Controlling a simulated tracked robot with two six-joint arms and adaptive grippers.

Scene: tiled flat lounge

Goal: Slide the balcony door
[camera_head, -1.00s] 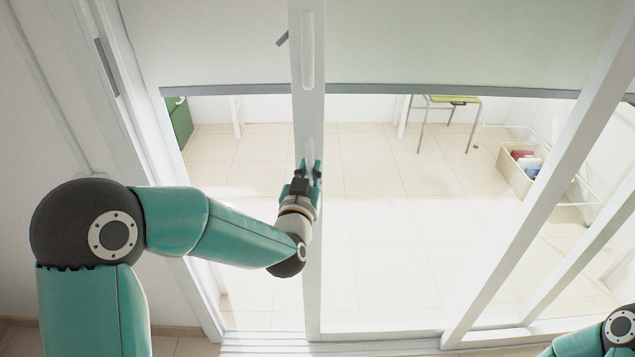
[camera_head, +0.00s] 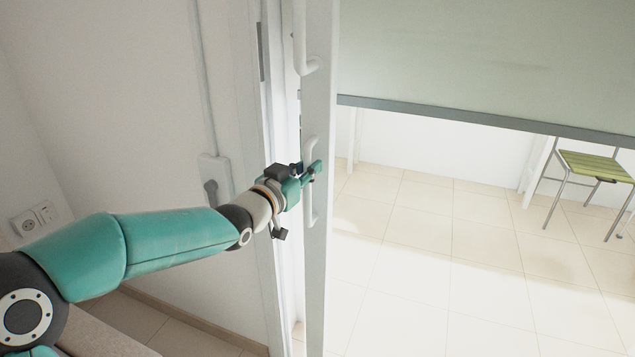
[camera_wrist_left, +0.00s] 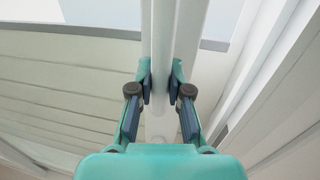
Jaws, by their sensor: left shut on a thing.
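The balcony door's white upright edge (camera_head: 319,90) stands near the middle of the head view, close beside the white frame (camera_head: 274,110) on its left. A white bar handle (camera_head: 309,212) is on this edge. My left gripper (camera_head: 311,172) is shut on the handle, with its fingers partly hiding it. In the left wrist view the fingers (camera_wrist_left: 160,88) close on either side of the white handle bar (camera_wrist_left: 159,50). Whether the door touches the frame cannot be told. My right gripper is out of view.
A grey-green blind (camera_head: 480,60) hangs over the upper part of the glass. Beyond lies a bright tiled floor (camera_head: 440,270) with a green-seated chair (camera_head: 595,166). A white wall with a wall box (camera_head: 215,180) and sockets (camera_head: 34,217) is on the left.

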